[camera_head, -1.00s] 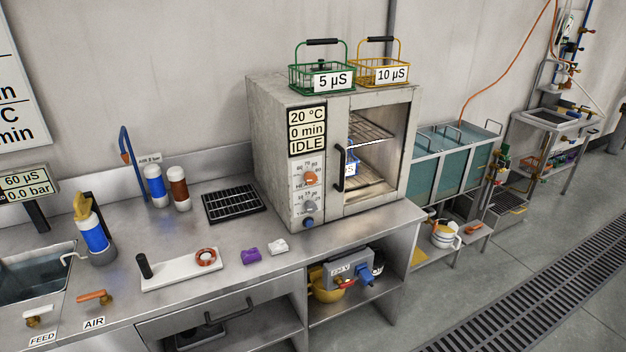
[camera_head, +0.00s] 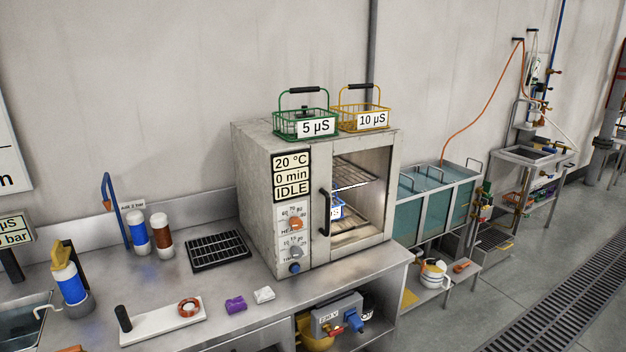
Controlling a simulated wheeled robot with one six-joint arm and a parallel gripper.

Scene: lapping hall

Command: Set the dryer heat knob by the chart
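The dryer (camera_head: 257,190) is a grey metal cabinet on the steel bench. Its display (camera_head: 292,175) reads 20 °C, 0 min, IDLE. Below it is the orange heat knob (camera_head: 295,223), with a scale showing 60, 70 and 80; its exact setting is too small to tell. A grey timer knob (camera_head: 296,251) and a blue button (camera_head: 295,268) sit underneath. My gripper is out of view.
Green 5 µS (camera_head: 301,126) and yellow 10 µS (camera_head: 364,120) baskets stand on the dryer. A teal tank (camera_head: 430,205) stands to the right.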

